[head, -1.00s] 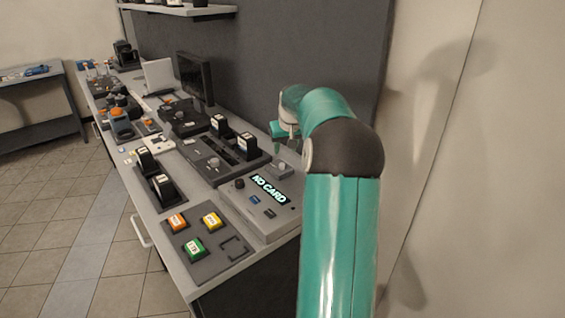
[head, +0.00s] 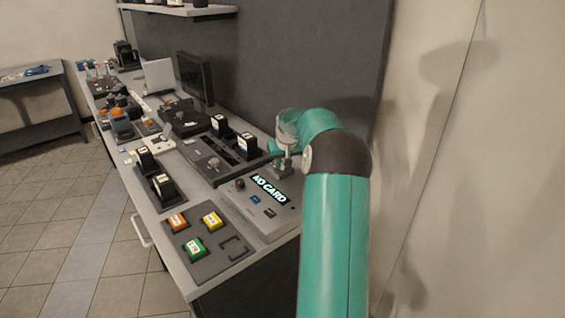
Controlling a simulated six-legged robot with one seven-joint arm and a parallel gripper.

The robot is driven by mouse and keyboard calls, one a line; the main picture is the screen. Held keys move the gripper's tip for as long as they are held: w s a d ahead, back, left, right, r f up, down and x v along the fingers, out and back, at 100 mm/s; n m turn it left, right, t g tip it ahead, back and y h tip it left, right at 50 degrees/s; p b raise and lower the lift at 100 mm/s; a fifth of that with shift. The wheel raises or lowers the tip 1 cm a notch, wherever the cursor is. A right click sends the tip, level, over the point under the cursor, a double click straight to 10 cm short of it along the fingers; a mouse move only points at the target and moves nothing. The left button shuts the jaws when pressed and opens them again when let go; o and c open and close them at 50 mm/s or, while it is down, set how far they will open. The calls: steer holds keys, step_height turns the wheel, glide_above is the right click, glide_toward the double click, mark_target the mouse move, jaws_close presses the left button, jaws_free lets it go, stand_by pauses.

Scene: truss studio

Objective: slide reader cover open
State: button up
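The reader (head: 258,226), a light grey box, sits at the near right end of the bench. Its lit display (head: 269,190) reads "NO CARD". A dark knob and small blue and dark parts show on its top; I cannot tell which part is the cover. My gripper (head: 283,166) is just behind the reader, at its back edge, pointing down beside a small grey block. My arm partly hides it, and its fingers are too small to tell whether they are open or touching anything.
A grey pad (head: 222,262) with orange, yellow and green blocks and an empty square outline lies in front of the reader. A slotted panel (head: 225,160) with black labelled blocks stands to the left. A dark wall panel (head: 300,70) rises close behind.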

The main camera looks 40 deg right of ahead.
jaws_close()
steer(key=s, duration=0.5)
steer(key=s+a, duration=0.1)
steer(key=s, duration=0.2)
steer(key=shift+s, duration=0.3)
steer(key=o, duration=0.7)
jaws_free()
steer(key=shift+r, duration=0.1)
steer(key=v, duration=1.3)
steer(key=shift+s+r, duration=0.2)
steer(key=shift+r, duration=0.05)
